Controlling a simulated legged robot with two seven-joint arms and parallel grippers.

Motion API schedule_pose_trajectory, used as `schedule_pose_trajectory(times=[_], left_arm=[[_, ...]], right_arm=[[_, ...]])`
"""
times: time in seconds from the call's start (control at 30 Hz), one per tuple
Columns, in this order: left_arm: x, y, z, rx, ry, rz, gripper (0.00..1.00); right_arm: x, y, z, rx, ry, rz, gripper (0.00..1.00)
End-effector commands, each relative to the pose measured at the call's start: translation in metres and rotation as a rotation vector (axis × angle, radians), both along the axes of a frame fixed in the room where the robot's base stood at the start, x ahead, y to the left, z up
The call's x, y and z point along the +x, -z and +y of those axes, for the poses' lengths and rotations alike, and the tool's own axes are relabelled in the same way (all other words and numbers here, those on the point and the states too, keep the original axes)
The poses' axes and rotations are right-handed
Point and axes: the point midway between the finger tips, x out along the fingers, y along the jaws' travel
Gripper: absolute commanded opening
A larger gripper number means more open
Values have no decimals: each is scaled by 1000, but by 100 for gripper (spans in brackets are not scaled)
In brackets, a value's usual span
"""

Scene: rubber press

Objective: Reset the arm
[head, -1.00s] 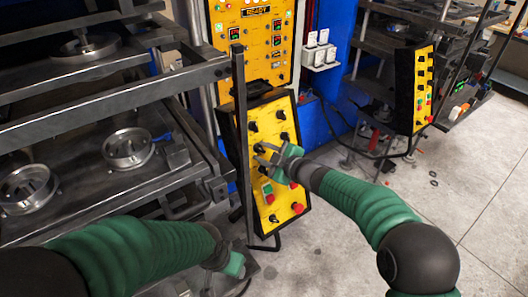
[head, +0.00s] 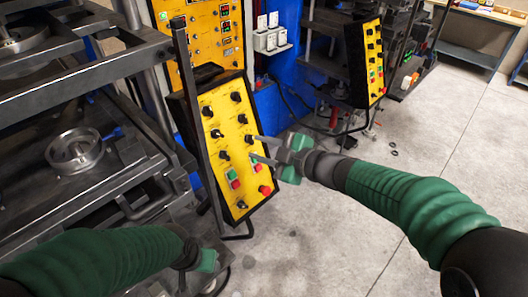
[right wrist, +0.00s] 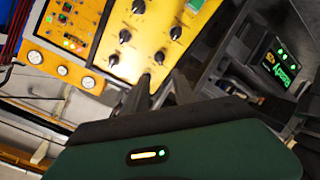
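My right gripper (head: 255,148) is at the right edge of the lower yellow control panel (head: 215,120) in the head view. Its two fingers are apart with nothing between them. In the right wrist view the fingers (right wrist: 161,84) also stand apart, with yellow panel and black knobs beyond. I cannot tell whether the fingertips touch the panel. My left gripper (head: 205,260) is low at the left, below the panel and by the press frame. Its fingers are too dark and hidden to read.
The press (head: 75,190) with a metal ring (head: 75,150) fills the left. Red button (head: 265,190) and green button (head: 230,169) sit low on the panel. A dark bar (head: 198,125) runs along its left side. A second yellow panel (head: 373,60) stands behind. Grey floor (head: 330,235) is open at right.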

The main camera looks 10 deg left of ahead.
Motion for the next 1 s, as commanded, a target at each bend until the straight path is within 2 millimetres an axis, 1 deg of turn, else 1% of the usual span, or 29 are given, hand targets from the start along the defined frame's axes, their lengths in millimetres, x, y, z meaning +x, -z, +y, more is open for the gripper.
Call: schedule_pose_trajectory(times=[0.13, 0.53, 0.57, 0.63, 0.67, 0.73, 0.77, 0.8, 0.83, 0.87, 0.9, 0.93, 0.97, 1.0], left_arm=[[0, 1, 0, 0, 0, 0, 58], [0, 1, 0, 0, 0, 0, 58], [0, 1, 0, 0, 0, 0, 58], [0, 4, 0, 0, 0, 0, 58], [0, 5, 0, 0, 0, 0, 58], [0, 10, 0, 0, 0, 0, 58], [0, 12, 0, 0, 0, 0, 58], [0, 15, 0, 0, 0, 0, 58], [0, 17, 0, 0, 0, 0, 58], [0, 19, 0, 0, 0, 0, 58], [0, 22, 0, 0, 0, 0, 58], [0, 23, 0, 0, 0, 0, 58], [0, 25, 0, 0, 0, 0, 58], [0, 27, 0, 0, 0, 0, 58]], right_arm=[[-6, -3, -8, 1, -1, 1, 32], [-6, -3, -8, 1, 0, 1, 32], [-5, -2, -9, 1, 6, 2, 32], [0, 3, -20, 3, 65, 24, 32], [3, 9, -30, 5, 115, 44, 32], [12, 29, -65, 10, 284, 116, 32], [13, 41, -85, 11, 374, 160, 32], [11, 59, -114, 12, 501, 230, 32], [6, 75, -136, 13, 597, 288, 32], [-3, 91, -157, 11, 689, 351, 32], [-18, 113, -184, 9, 805, 437, 32], [-32, 129, -201, 9, 887, 505, 32], [-49, 145, -217, 9, 965, 575, 32], [-73, 165, -235, 10, 1061, 671, 32]])
